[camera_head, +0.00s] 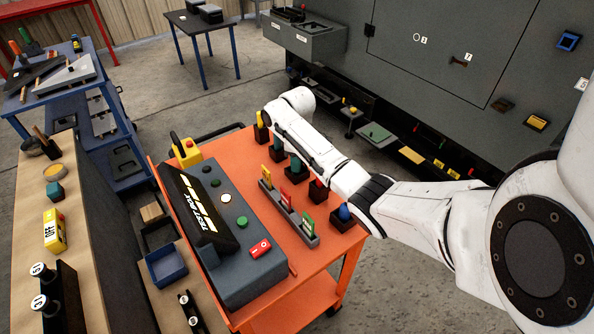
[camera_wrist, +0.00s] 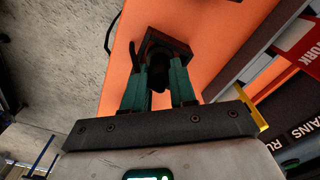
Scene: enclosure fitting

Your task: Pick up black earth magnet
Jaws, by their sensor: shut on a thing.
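In the wrist view, my gripper (camera_wrist: 160,82) has its two green fingers closed on the sides of a small dark thing, the black earth magnet (camera_wrist: 158,74). The magnet is in line with a dark square holder (camera_wrist: 160,40) on the orange cart top (camera_wrist: 212,30). I cannot tell whether the magnet is still seated in the holder or just clear of it. In the head view, my white arm reaches over the cart's far edge, and its end and the magnet are mostly hidden.
A grey test box (camera_head: 240,262) fills the cart's left part. Small holders stand along the cart's right side, with a red piece (camera_head: 318,186) and a blue piece (camera_head: 344,212). A rack of coloured tags (camera_head: 288,212) lies between. A wooden-topped bench (camera_head: 30,230) is at left.

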